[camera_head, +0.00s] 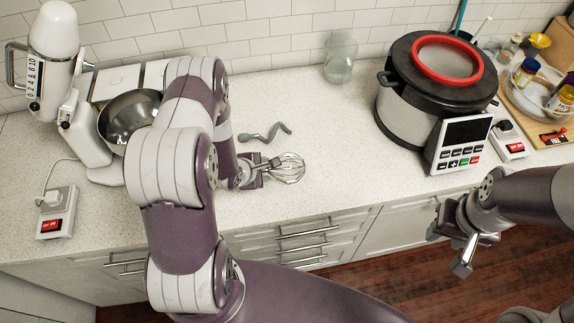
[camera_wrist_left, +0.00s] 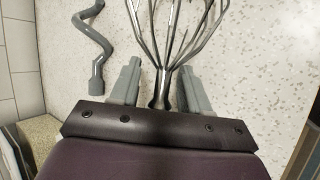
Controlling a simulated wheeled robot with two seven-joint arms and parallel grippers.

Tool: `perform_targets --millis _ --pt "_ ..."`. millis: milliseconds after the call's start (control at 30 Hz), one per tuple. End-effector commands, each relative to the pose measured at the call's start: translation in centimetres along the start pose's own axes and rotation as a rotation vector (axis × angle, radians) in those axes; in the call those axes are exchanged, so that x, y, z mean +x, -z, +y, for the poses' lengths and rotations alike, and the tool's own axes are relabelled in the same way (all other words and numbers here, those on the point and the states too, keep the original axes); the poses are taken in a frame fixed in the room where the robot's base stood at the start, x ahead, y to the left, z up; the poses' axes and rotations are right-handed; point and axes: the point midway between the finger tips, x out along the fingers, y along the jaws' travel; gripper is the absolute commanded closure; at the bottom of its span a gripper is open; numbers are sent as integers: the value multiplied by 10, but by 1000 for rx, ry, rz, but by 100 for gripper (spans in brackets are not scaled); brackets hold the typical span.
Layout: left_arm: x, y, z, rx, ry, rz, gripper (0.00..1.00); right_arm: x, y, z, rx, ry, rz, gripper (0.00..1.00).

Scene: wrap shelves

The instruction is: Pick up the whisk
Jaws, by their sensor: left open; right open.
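The wire whisk (camera_head: 289,168) lies on the white speckled counter (camera_head: 330,130), its wire loops pointing right in the head view. My left gripper (camera_head: 256,174) is low over the counter at the whisk's narrow end. In the left wrist view the whisk (camera_wrist_left: 176,38) has its stem between the two fingers of my left gripper (camera_wrist_left: 160,90), with gaps on both sides. The jaws are open. My right gripper (camera_head: 460,243) is open and empty, in front of the counter's edge at the right.
A grey curved dough hook (camera_head: 268,134) lies just behind the whisk. A stand mixer (camera_head: 58,60) with a metal bowl is at the left. A glass jar (camera_head: 340,62) and a large black-lidded cooker (camera_head: 408,105) stand to the right. Counter between whisk and cooker is clear.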

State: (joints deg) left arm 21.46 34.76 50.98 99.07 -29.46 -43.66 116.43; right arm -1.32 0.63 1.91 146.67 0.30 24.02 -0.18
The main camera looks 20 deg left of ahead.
Motion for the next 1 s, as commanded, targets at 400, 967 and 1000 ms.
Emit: perform_targets --millis 400,967,1000 --pt "-1 0 0 0 0 0 100 0 0 0 0 0 0 57" --pt "-40 -39 17 7 0 -5 100 16 -2 0 0 0 0 57" --pt "-44 -50 17 8 0 -5 100 18 -2 0 0 0 0 57"
